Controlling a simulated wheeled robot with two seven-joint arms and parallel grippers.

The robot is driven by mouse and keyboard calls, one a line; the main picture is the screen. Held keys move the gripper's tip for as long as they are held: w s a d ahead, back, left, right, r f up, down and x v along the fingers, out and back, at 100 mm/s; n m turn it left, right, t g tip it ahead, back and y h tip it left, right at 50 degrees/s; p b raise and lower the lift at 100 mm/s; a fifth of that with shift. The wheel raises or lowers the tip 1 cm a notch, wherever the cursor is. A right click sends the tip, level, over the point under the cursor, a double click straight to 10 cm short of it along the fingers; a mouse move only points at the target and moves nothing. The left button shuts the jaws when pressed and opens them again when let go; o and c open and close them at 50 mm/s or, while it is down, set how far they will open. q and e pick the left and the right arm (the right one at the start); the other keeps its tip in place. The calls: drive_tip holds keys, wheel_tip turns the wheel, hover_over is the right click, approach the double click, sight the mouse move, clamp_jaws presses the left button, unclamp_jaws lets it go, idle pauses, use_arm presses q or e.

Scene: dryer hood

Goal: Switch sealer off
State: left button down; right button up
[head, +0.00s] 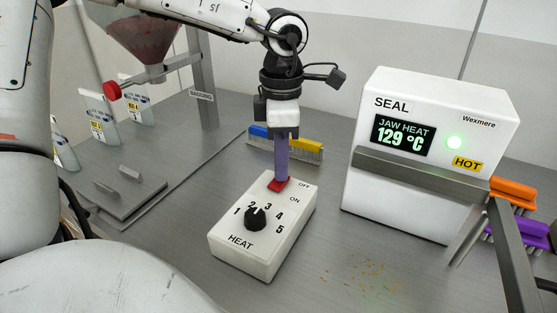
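The sealer (385,190) is a white box at the right. A white control box (240,248) stands on the bench with a black HEAT knob (256,218) pointing near 2. Its red switch (279,184) is beside the OFF and ON marks. My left gripper (281,177) points down with its purple fingers together, the tips at the red switch. The tips partly hide the switch, so its position and exact contact are unclear. My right gripper is not in view.
A grey bar (420,174) crosses the sealer's front. Orange (513,192) and purple (518,231) brushes lie at right, with blue and yellow ones (306,147) behind the control box. A hopper (145,35) and pouches (100,118) stand at left. Crumbs lie on the front bench.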

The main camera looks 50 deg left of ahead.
use_arm(q)
drive_tip(key=shift+s+f, duration=0.1)
wheel_tip(320, 180, up, 7)
drive_tip(key=p, duration=0.4)
idle(0.3)
idle(0.5)
